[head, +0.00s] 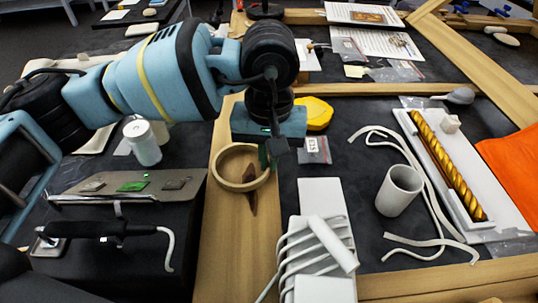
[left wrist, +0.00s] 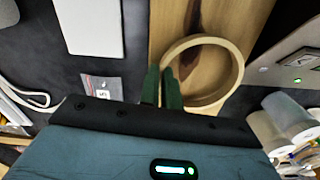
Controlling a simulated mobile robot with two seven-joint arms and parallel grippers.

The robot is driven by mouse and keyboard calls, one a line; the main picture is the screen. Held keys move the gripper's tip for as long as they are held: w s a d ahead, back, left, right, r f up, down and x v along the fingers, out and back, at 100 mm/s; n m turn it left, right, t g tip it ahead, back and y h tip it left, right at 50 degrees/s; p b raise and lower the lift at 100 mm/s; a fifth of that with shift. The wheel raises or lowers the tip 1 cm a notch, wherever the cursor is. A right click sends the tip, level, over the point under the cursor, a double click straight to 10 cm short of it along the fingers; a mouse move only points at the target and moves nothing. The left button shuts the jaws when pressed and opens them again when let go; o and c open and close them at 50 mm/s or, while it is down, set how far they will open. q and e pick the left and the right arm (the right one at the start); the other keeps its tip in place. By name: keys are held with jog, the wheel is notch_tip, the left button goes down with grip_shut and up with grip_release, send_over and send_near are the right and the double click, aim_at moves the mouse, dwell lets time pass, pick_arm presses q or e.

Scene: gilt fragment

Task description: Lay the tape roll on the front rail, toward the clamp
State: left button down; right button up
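The tape roll (head: 228,184) is a tan ring in the head view, over the wide wooden rail (head: 235,255); whether it touches the wood is unclear. It also shows in the left wrist view (left wrist: 237,72). My left gripper (head: 268,158) is at the ring's right side in the head view. In the left wrist view its dark green fingers (left wrist: 162,88) are close together, one on each side of the ring's near wall, and look shut on it. My right gripper is not in view. I cannot make out the clamp with certainty.
A white rack (head: 318,245) stands right of the rail, and a grey cup (head: 399,190) beyond it. A yellow lump (head: 318,113) lies behind the gripper. A metal tray (head: 130,185) and a soldering-iron-like tool (head: 100,229) are at left. Bare rail lies below the ring.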

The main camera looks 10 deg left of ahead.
pick_arm(q)
jog(key=shift+f, duration=0.2)
jog(key=c, duration=2)
grip_release()
jog(key=shift+f, duration=0.1)
jog(key=shift+c, duration=0.2)
jog(key=o, duration=0.4)
notch_tip(320, 180, up, 12)
jog(key=shift+r, duration=0.25)
